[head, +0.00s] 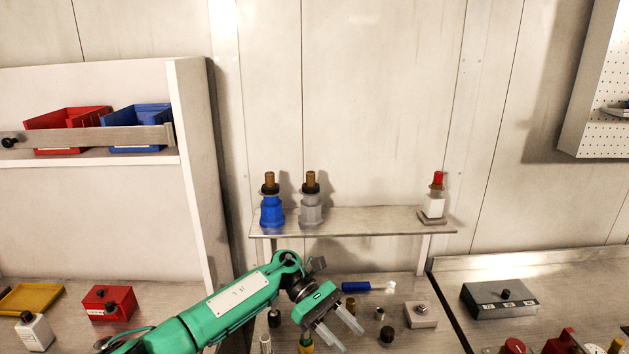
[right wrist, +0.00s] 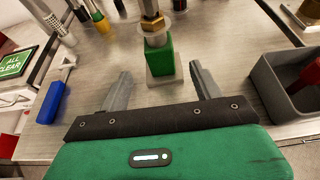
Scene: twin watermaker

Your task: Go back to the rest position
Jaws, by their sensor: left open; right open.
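My left gripper (head: 347,337) is in the head view, at the end of my green arm that comes in from the lower left. Its two pale fingers are apart and point down to the right over the bench, with nothing seen between them. My right gripper (right wrist: 159,76) shows only in the right wrist view. Its two grey fingers are spread apart. A green block with a brass fitting (right wrist: 160,58) stands on a grey base beyond and between the fingers, and I see no finger touching it.
A shelf (head: 350,223) carries a blue fitting (head: 271,208), a grey fitting (head: 311,209) and a red-capped white one (head: 434,203). Small parts crowd the bench near my left gripper. In the right wrist view, a grey bin (right wrist: 285,88) is at right and a blue-handled tool (right wrist: 52,100) at left.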

